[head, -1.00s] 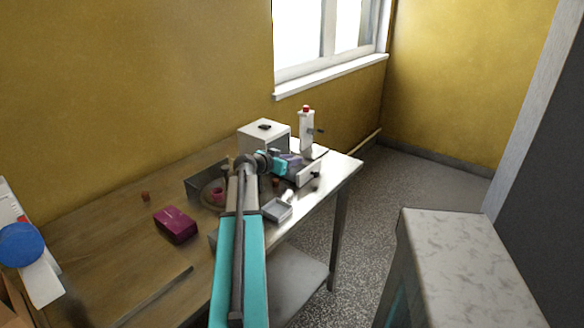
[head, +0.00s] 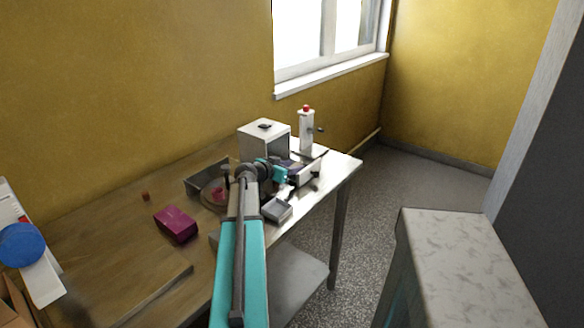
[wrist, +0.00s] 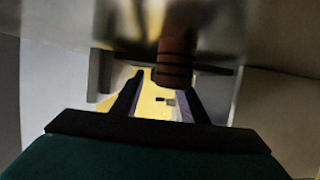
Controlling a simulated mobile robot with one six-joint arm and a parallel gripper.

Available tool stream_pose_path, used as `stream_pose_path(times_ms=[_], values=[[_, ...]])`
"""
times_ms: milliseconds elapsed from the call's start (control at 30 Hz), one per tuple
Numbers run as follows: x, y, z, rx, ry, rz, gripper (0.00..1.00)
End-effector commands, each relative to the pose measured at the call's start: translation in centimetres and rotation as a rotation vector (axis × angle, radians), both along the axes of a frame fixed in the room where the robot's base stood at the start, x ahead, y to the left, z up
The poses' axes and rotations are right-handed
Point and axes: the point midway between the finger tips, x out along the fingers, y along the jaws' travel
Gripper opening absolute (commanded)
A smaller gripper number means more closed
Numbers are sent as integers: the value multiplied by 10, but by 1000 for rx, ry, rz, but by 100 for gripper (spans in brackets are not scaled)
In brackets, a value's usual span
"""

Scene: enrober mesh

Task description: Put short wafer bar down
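A brown, ridged bar (wrist: 175,62), which looks like the short wafer bar, shows in the wrist view just past my fingertips, nearer the right finger. My gripper (wrist: 162,82) has its two dark fingers apart, with a yellow gap showing between the left finger and the bar. In the head view my gripper (head: 291,172) is low at the white-and-grey machine (head: 306,173) on the table's right part. I cannot make out the bar there; my arm and gripper cover that spot. What lies under the bar is unclear.
A white box (head: 264,141) and a white post with a red knob (head: 306,130) stand behind my gripper. A small grey tray (head: 278,210) is in front. A magenta box (head: 176,224) lies left on the wooden table (head: 100,245), which has free room there.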

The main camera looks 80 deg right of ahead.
Motion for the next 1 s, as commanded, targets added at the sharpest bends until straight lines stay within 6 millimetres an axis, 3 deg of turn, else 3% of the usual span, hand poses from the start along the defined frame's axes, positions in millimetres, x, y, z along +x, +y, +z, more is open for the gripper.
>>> stream_pose_path(times_ms=[267,467,1000], values=[[0,0,1,0,0,0,40],[5,11,4,-1,0,1,40],[39,72,29,-2,-1,2,40]])
